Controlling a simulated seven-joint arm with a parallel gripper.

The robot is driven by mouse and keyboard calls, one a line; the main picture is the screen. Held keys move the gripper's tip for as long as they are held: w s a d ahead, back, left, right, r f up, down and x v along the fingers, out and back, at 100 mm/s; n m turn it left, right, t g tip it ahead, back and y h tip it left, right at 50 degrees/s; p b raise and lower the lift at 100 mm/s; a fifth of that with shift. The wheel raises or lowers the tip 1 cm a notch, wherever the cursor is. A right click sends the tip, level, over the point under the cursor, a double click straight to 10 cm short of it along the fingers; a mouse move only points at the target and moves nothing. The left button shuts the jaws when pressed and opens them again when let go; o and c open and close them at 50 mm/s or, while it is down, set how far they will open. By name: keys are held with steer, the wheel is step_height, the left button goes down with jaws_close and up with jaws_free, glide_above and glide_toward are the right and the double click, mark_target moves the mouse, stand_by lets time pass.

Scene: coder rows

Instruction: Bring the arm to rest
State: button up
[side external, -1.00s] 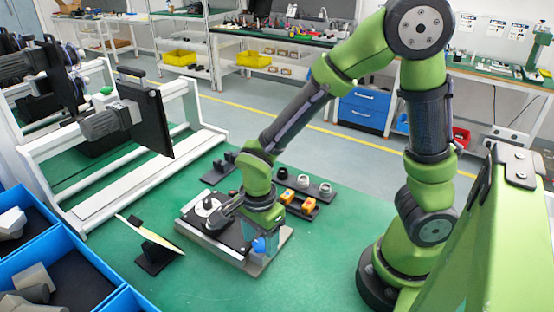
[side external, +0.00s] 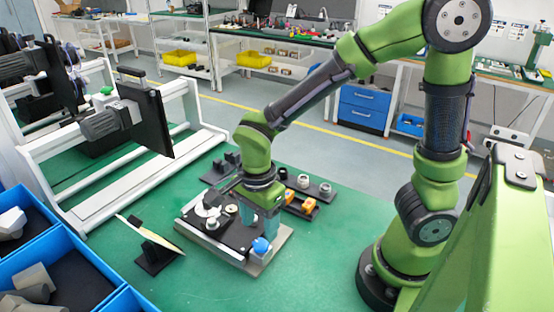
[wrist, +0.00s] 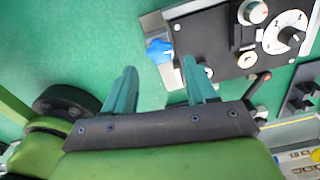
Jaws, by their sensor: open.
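My gripper (side external: 260,225) hangs over the right part of a black panel (side external: 222,236) on a metal plate, its teal fingers pointing down. In the wrist view the fingers (wrist: 160,72) stand apart with nothing between them. A blue knob (side external: 261,245) sits at the plate's front right, near the fingers; it also shows in the wrist view (wrist: 159,51) just beyond the fingertips. I cannot tell the exact height of the fingertips over the panel.
A dark rack with orange pieces (side external: 309,205) and grey round parts (side external: 325,189) lies behind right of the panel. A tilted plate on a black stand (side external: 155,257) is at front left. Blue bins (side external: 100,271) fill the left corner. Green table to the right is clear.

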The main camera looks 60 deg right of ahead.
steer(key=n, duration=0.3)
steer(key=shift+s+a+f, duration=0.1)
steer(key=shift+s+a, duration=0.05)
steer(key=shift+s, duration=0.1)
steer(key=n, duration=0.1)
steer(key=r+n, duration=0.1)
steer(key=n, duration=0.1)
steer(key=r+n+y, duration=0.1)
steer(key=shift+s+r+n+t, duration=0.15)
steer(key=shift+s+n+t, duration=0.15)
steer(key=shift+s+n, duration=0.1)
steer(key=s+d+r+n+t, duration=0.1)
steer(key=d+r+n+t, duration=0.2)
steer(key=r, duration=0.3)
steer(key=s+d+r+n+t+y, duration=0.1)
steer(key=s+d+r+n+t, duration=0.1)
steer(key=r, duration=0.4)
steer(key=d+n+t, duration=0.1)
steer(key=d+n, duration=0.1)
steer(key=shift+r+n+t, duration=0.3)
steer(key=shift+n, duration=0.1)
